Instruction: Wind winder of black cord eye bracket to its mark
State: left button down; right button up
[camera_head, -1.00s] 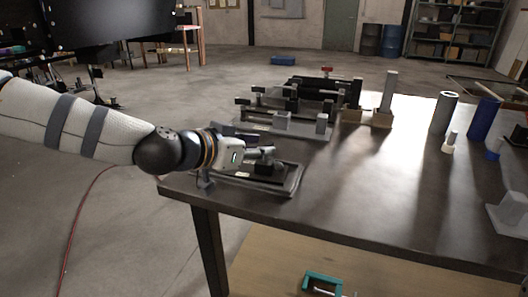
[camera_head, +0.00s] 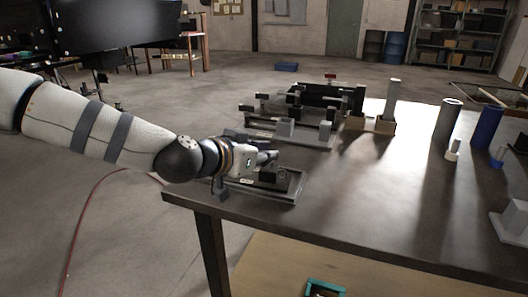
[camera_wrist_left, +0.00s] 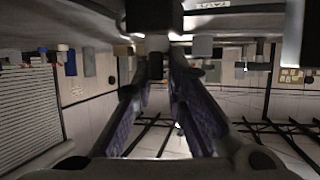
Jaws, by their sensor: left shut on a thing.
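A low fixture with a flat, dark-edged base plate (camera_head: 285,191) sits at the table's near left corner. I take it for the cord eye bracket. My left gripper (camera_head: 268,158) reaches over it from the left, low above the plate. In the left wrist view my left gripper (camera_wrist_left: 157,75) has its fingers drawn together at the tips on a small dark piece (camera_wrist_left: 155,64), which looks like the winder. The fingers and wrist cover most of the winder. I cannot make out the cord or the mark. My right gripper is not in view.
Several more fixtures on grey plates (camera_head: 312,143) stand just behind on the table (camera_head: 380,205). A grey post (camera_head: 391,100), a grey cylinder (camera_head: 447,122) and a blue cylinder (camera_head: 486,127) stand farther right. The middle of the table is clear.

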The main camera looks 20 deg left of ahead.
pick_arm(q)
jog(key=n+y+p, duration=0.1)
jog(key=y, duration=0.1)
jog(key=n+y+p, duration=0.1)
jog(key=n, duration=0.1)
jog(key=d+n+y+p, duration=0.1)
jog(key=n+y, duration=0.1)
jog(key=shift+s+r+t+y, duration=0.1)
jog(key=shift+r+t+y, duration=0.2)
jog(key=shift+r, duration=0.1)
jog(key=shift+f+n+y+p, duration=0.15)
jog(key=shift+n+y+p, duration=0.2)
jog(key=shift+n+y, duration=0.65)
jog(key=shift+d+f+n+g+y, duration=0.15)
jog(key=shift+f+n+g+y, duration=0.1)
jog(key=shift+n+g+y, duration=0.65)
jog(key=shift+w+f+n+y, duration=0.2)
jog(key=shift+n+y, duration=0.5)
jog(key=shift+y, duration=0.3)
jog(key=shift+d+f+n+g+y+b, duration=0.1)
jog(key=shift+n+g+y+b, duration=0.4)
jog(key=shift+n+g+y, duration=0.8)
jog(key=shift+n, duration=0.1)
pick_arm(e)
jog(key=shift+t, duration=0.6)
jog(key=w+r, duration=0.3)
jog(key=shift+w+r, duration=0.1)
